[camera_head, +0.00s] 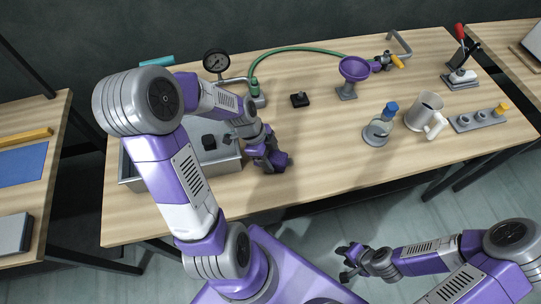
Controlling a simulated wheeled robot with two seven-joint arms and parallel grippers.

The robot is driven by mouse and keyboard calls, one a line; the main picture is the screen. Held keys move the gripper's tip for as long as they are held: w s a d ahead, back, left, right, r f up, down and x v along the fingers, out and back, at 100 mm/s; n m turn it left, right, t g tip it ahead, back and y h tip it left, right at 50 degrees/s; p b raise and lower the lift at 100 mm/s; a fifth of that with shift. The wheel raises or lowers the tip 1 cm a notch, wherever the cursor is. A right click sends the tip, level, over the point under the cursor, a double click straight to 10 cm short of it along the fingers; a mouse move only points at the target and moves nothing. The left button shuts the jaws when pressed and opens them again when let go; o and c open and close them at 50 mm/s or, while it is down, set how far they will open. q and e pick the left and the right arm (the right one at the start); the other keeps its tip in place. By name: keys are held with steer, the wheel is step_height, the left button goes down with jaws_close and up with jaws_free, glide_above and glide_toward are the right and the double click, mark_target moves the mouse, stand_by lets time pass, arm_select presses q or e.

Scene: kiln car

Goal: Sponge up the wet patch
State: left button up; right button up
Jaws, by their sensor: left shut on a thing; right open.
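My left gripper (266,153) is low over the table, just right of the grey metal tray. It is shut on a small purple thing (282,160), which I take for the sponge; the fingers hide part of it. I cannot tell whether it touches the table top. I cannot make out a wet patch on the wood; my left arm covers part of the table. My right gripper (348,262) is open and empty, in front of the table's near edge, over the floor.
The grey tray (134,172) stands at the left with a dark block (208,142) in it.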

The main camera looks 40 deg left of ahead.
arm_select(q)
steer(key=shift+f+b, duration=0.55)
steer(key=shift+f, duration=0.05)
stand_by(0.9)
steer(key=shift+w+d, duration=0.2)
steer(key=shift+w, duration=0.05)
stand_by(0.4)
steer(key=shift+w+d, duration=0.15)
steer(key=shift+r, duration=0.1)
